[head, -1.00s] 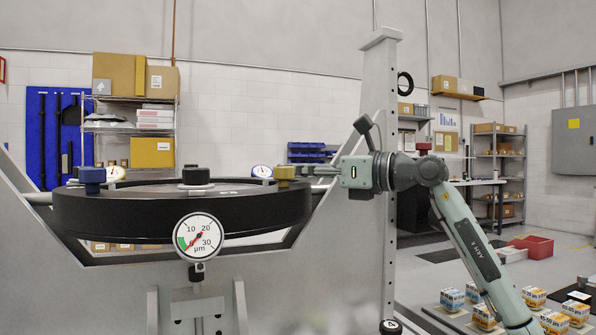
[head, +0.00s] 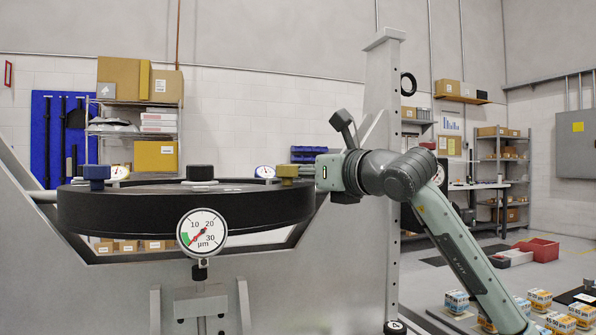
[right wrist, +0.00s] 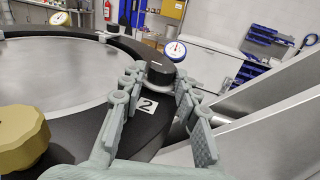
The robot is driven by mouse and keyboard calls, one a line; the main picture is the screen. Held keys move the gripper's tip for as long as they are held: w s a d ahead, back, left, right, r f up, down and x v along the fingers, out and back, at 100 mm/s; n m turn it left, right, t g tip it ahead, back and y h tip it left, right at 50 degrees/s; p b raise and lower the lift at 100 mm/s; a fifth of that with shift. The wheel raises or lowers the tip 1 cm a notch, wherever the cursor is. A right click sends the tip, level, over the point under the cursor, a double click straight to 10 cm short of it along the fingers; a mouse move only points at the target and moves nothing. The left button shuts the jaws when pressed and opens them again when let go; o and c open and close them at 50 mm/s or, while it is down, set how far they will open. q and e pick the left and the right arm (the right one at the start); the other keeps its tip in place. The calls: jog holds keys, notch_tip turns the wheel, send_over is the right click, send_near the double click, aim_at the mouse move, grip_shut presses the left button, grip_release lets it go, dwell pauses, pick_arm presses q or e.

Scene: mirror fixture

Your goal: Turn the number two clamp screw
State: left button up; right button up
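The number two clamp screw (right wrist: 160,72), a black knob on the black ring (right wrist: 75,145), stands beside a white label reading 2 (right wrist: 147,106) in the right wrist view. My right gripper (right wrist: 160,80) is open, with its pale fingers on either side of the screw; whether they touch it I cannot tell. In the head view the gripper body (head: 325,172) is right of the yellow knob (head: 287,172), and its fingertips are hidden. I cannot make out the number two screw there. My left gripper is not in view.
The yellow knob (right wrist: 22,138) is close at the wrist view's left. A blue knob (head: 97,176) and another black knob (head: 200,173) sit on the ring. A dial gauge (head: 202,232) hangs in front; a small gauge (right wrist: 175,51) is behind the screw. A grey post (head: 385,110) stands at right.

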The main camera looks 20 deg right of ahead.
jog(key=shift+o, duration=1.4)
jog(key=shift+r, duration=0.1)
jog(key=v, duration=1.2)
